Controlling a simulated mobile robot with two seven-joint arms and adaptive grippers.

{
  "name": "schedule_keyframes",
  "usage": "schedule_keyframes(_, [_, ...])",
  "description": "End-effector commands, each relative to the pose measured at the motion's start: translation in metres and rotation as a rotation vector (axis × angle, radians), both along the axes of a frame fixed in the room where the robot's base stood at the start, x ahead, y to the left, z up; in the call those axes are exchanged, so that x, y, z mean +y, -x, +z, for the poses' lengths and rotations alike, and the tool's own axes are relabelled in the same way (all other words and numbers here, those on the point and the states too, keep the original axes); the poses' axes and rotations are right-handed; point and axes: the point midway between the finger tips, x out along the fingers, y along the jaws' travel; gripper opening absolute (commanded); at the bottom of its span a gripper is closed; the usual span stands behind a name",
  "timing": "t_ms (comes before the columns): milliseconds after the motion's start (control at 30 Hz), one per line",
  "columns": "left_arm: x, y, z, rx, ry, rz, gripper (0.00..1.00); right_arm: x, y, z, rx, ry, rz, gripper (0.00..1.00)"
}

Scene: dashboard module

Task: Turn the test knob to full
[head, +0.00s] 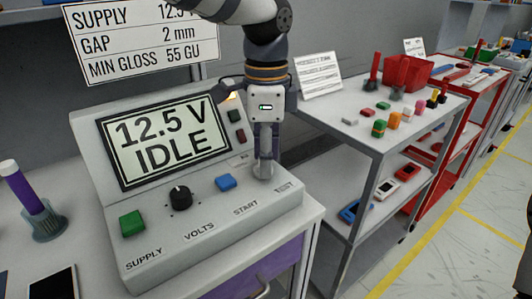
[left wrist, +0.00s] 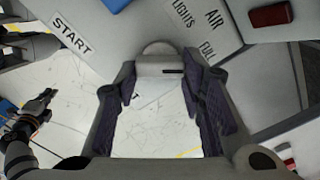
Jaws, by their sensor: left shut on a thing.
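The test console (head: 215,225) has a tilted screen reading "12.5 V IDLE". The grey test knob (head: 263,172) stands at the right end of its sloped front panel. My left gripper (head: 264,158) reaches down from above and is shut on this knob. In the left wrist view, the pale knob (left wrist: 158,66) sits between the fingers of my left gripper (left wrist: 160,85), with a short dark mark on its face. Labels "AIR", "LIGHTS" and "FULL" are printed beyond it. What looks like my right gripper (left wrist: 42,102) is small at the left of that view, its opening unclear.
A green button (head: 132,223), black volts knob (head: 181,197) and blue start button (head: 226,182) lie left of the test knob. A purple-handled tool (head: 25,190) stands left of the console. A grey cart (head: 345,128) with small parts stands at the right.

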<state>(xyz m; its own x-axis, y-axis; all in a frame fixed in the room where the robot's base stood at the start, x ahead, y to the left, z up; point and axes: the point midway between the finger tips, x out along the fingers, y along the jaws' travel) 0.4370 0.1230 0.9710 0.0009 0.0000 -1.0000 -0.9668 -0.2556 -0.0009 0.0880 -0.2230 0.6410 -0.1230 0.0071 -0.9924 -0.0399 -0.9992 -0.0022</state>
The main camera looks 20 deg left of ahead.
Motion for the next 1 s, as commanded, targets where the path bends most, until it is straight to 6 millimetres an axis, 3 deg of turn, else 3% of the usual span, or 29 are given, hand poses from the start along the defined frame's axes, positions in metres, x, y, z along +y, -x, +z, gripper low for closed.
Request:
schedule_keyframes(400, [-0.0007,0.0016,-0.0010,0.002,0.000,-0.202,0.09,0.0000,0.0002,-0.0002,0.001,0.000,0.000,0.00])
schedule_keyframes(1000, [-0.0007,0.0020,-0.0012,0.003,0.001,-0.240,0.09,0.0000,0.0002,-0.0002,0.001,0.000,0.000,0.00])
